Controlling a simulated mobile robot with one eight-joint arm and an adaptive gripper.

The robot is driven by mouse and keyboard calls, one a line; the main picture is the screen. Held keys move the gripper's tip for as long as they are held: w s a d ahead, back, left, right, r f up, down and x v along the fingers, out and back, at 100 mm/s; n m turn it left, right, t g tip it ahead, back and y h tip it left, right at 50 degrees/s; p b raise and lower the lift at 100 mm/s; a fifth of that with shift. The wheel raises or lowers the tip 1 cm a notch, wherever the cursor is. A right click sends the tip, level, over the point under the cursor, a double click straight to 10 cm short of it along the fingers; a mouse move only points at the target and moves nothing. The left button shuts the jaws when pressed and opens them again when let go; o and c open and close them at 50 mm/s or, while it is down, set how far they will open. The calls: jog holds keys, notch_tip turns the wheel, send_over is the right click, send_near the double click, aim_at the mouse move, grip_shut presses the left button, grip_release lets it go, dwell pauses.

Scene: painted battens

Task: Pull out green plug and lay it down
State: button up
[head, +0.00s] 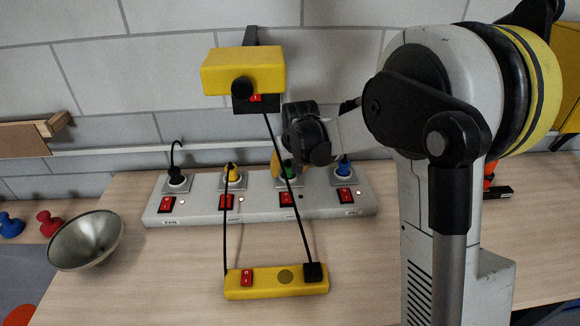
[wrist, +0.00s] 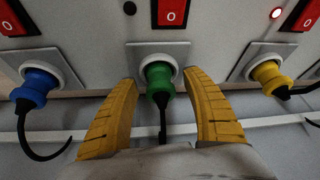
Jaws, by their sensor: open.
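The green plug (wrist: 160,84) sits in its socket in the white power strip (wrist: 110,28), with its black cord hanging off it. In the head view the green plug (head: 288,170) is partly hidden behind my arm and a hanging black cord. My gripper (wrist: 162,100) is open, with one yellow finger on each side of the green plug. I cannot tell whether the fingers touch it. In the head view my gripper (head: 279,164) is mostly hidden, with a bit of yellow finger showing beside the green plug.
A blue plug (head: 344,166) and a yellow plug (head: 231,172) sit in neighbouring sockets, and a black plug (head: 176,178) at the left end. A yellow batten (head: 262,282) with a switch lies in front, tied by cords to a yellow box (head: 243,70). A metal bowl (head: 86,240) stands left.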

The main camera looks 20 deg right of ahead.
jog(key=shift+w+f, duration=0.1)
jog(key=shift+f, duration=0.2)
grip_shut()
jog(key=c, duration=1.1)
grip_release()
grip_shut()
jog(key=shift+r+p, duration=1.05)
jog(key=shift+r, duration=0.55)
